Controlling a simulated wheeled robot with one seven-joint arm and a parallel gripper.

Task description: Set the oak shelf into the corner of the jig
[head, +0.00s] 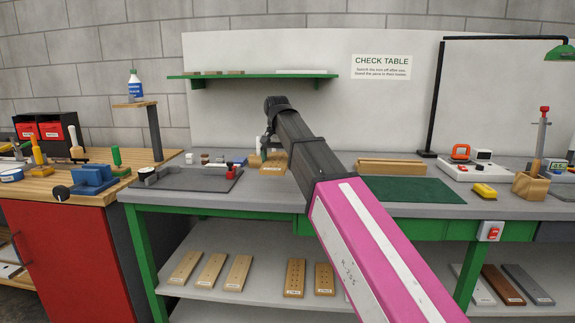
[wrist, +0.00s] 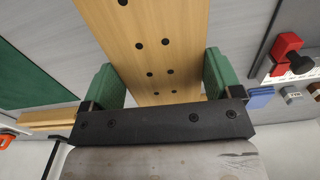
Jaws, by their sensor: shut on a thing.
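The oak shelf (wrist: 155,45) is a pale wooden board with several dark holes. In the wrist view it lies between the two green finger pads of my gripper (wrist: 160,80), which is shut on it. In the head view my gripper (head: 266,147) is over the grey check table, and part of the shelf (head: 270,164) shows below it, partly hidden by my arm. I cannot tell whether the shelf touches the table. A dark grey plate with a red clamp, apparently the jig (head: 185,180), lies left of the shelf, apart from it.
A green mat (head: 410,190) and wooden bars (head: 390,166) lie to the right. Small items stand behind the dark plate. A white unit (head: 476,168) with an orange device is farther right. A green wall shelf (head: 255,75) hangs above. Several boards (head: 238,272) lie on the lower shelf.

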